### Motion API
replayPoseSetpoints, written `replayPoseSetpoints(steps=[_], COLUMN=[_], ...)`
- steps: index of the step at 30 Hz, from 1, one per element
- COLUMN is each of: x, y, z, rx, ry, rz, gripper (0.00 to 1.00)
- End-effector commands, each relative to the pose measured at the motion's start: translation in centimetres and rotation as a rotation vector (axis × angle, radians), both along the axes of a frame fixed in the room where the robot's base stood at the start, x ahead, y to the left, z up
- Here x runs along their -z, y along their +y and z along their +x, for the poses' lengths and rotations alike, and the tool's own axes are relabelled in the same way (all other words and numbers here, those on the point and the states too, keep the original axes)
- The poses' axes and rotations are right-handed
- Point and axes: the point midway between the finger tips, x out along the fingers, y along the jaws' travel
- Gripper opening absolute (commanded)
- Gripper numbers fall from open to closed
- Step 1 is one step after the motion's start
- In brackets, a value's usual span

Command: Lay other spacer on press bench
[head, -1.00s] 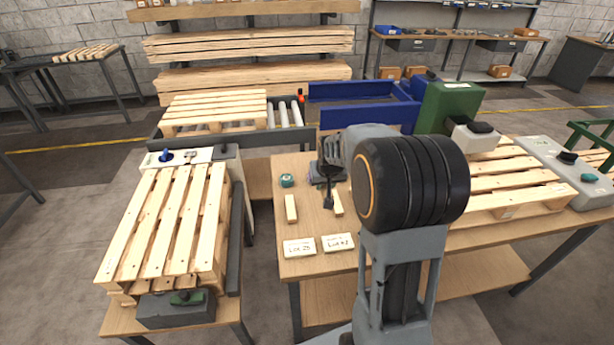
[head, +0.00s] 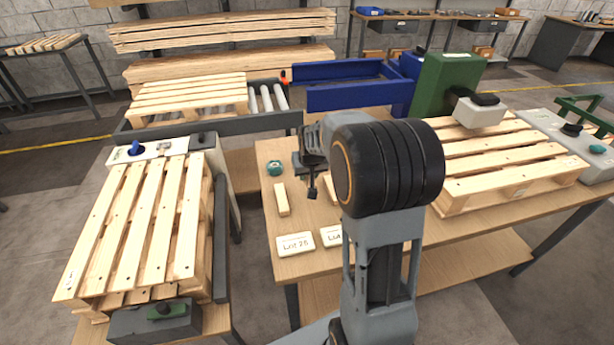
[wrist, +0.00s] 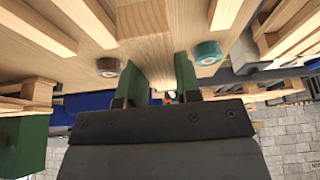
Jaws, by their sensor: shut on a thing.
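My gripper (head: 312,192) is over the press bench (head: 268,225), pointing down beside my arm. In the wrist view its green fingers (wrist: 157,68) stand apart, shut on a pale wooden spacer (wrist: 145,20) that shows at the fingertips; its far end is hard to make out. One pale spacer (head: 282,199) lies on the bench left of the gripper. Another pale piece (head: 331,190) shows just right of the gripper, partly hidden by my arm; I cannot tell whether it is the held one. The green press (head: 445,85) stands at the back right.
A teal roll (head: 274,168) lies behind the left spacer, and a brown roll (wrist: 108,67) shows in the wrist view. Label cards (head: 295,244) lie near the front edge. Pallets stand left (head: 140,220) and right (head: 510,160). A blue-walled conveyor (head: 345,97) is behind.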

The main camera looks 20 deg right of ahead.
Motion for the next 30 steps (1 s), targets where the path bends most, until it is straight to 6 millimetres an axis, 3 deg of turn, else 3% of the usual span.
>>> replayPoseSetpoints(steps=[8,24,30], x=[1.3,6.3,7.0], y=[0.0,0.0,0.0], z=[0.0,0.0,0.0], rx=[0.0,0.0,0.0], ry=[0.001,0.001,-0.001], rz=[0.0,0.0,0.0], gripper=[0.04,0.04,0.04])
